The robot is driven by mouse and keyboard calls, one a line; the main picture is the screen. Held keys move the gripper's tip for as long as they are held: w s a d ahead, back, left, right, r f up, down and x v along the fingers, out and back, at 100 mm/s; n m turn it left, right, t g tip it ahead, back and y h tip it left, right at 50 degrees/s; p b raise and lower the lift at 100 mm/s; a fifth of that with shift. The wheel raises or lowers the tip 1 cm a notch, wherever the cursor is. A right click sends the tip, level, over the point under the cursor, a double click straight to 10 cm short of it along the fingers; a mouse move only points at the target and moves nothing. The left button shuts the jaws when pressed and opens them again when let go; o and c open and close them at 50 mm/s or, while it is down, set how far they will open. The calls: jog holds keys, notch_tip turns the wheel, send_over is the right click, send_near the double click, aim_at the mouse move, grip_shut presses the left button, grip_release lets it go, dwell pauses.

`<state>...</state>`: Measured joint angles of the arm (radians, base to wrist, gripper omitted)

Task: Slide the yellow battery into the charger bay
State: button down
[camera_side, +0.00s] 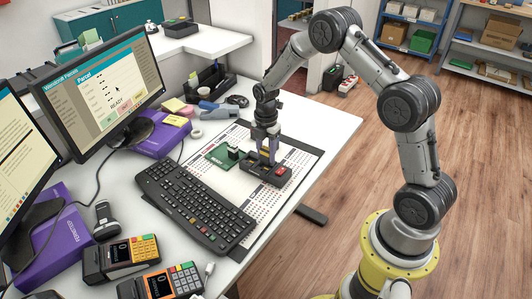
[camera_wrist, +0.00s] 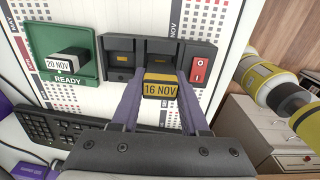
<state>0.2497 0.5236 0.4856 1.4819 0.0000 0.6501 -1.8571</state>
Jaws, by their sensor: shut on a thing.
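The yellow battery (camera_wrist: 160,88), dark with a yellow end label reading 16 NOV, is between the two fingers of my gripper (camera_wrist: 160,92), which is shut on it. In the wrist view it lines up with the right bay of the black charger (camera_wrist: 120,75); I cannot tell how far, if at all, it is inside. The charger's left bay shows a small yellow mark and no battery. A red switch (camera_wrist: 198,71) is at its right end. In the side view my gripper (camera_side: 266,157) points down over the charger (camera_side: 264,174).
A green tray (camera_wrist: 85,58) marked READY holds a white-labelled battery (camera_wrist: 68,62) reading 20 NOV, left of the charger. A keyboard (camera_side: 195,205) lies in front of the tray and charger. Monitors, purple boxes and card terminals (camera_side: 120,257) crowd the left; the counter edge is to the right.

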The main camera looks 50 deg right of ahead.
jog(key=shift+f, duration=1.3)
jog(key=shift+c, duration=1.7)
grip_release()
notch_tip(320, 180, up, 14)
jog(key=shift+f, duration=0.1)
